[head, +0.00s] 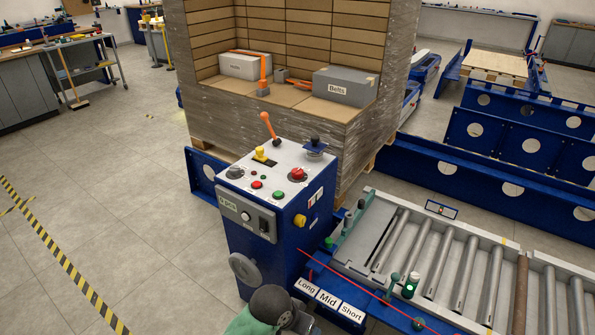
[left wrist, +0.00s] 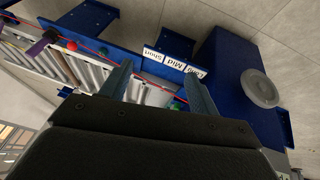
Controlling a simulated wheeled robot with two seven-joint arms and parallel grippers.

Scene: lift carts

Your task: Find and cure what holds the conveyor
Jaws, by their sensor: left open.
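The conveyor (head: 430,265) has grey rollers and runs to the right; one roller (head: 520,295) is brown, unlike the others. A blue control console (head: 262,215) stands at its left end, with an orange lever, a red mushroom button (head: 298,174) and other buttons on top. A thin red line (head: 365,289) runs from the console along the conveyor's near side. Plates reading Long, Mid and Short (head: 328,299) sit on the near rail. My left gripper (left wrist: 158,72) is open and empty, its fingers pointing toward the plates (left wrist: 173,61). My right gripper is not in view.
A wrapped pallet load (head: 225,115) stands behind the console, with a box marked Belts (head: 345,87) in its recess. Green posts (head: 410,285) stand by the conveyor's near edge. Blue frames (head: 520,145) fill the right.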

